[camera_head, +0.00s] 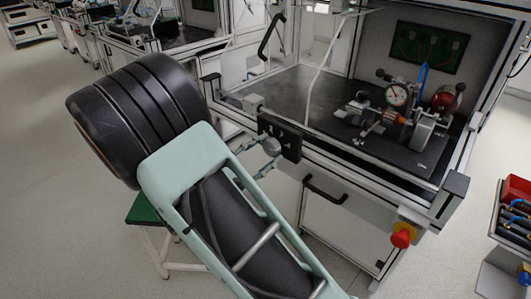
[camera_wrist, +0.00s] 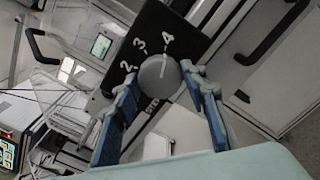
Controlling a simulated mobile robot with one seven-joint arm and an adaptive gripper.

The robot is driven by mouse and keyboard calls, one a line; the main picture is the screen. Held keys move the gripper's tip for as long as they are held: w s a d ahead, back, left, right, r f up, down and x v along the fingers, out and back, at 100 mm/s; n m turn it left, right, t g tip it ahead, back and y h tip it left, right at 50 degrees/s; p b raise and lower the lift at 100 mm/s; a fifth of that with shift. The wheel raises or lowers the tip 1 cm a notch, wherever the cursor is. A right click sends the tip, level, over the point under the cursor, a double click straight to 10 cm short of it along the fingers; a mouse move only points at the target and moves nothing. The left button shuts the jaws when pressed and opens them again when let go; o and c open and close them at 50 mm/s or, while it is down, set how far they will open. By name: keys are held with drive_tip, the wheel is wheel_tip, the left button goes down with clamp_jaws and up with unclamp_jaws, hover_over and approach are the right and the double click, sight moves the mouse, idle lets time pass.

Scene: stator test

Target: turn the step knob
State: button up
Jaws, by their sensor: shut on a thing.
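The step knob (camera_wrist: 158,78) is a round grey knob on a black panel with the white numbers 2, 3 and 4 in the wrist view. A white mark on the knob points towards the 4. The knob also shows in the head view (camera_head: 271,146), in front of the black panel (camera_head: 283,136). My gripper (camera_wrist: 162,85) has its two blue-padded fingers on either side of the knob and is shut on it. The lower left of the panel's lettering is partly hidden by a finger.
A test bench (camera_head: 318,85) holds a dial gauge (camera_head: 396,95) and a red part (camera_head: 443,102). A black handle (camera_head: 325,189) and a red emergency button (camera_head: 401,238) are on the bench front. A green-topped stool (camera_head: 143,209) stands at lower left.

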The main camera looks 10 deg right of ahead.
idle(0.3)
drive_tip(key=o, duration=1.2)
drive_tip(key=shift+c, duration=0.2)
drive_tip(key=v, duration=1.2)
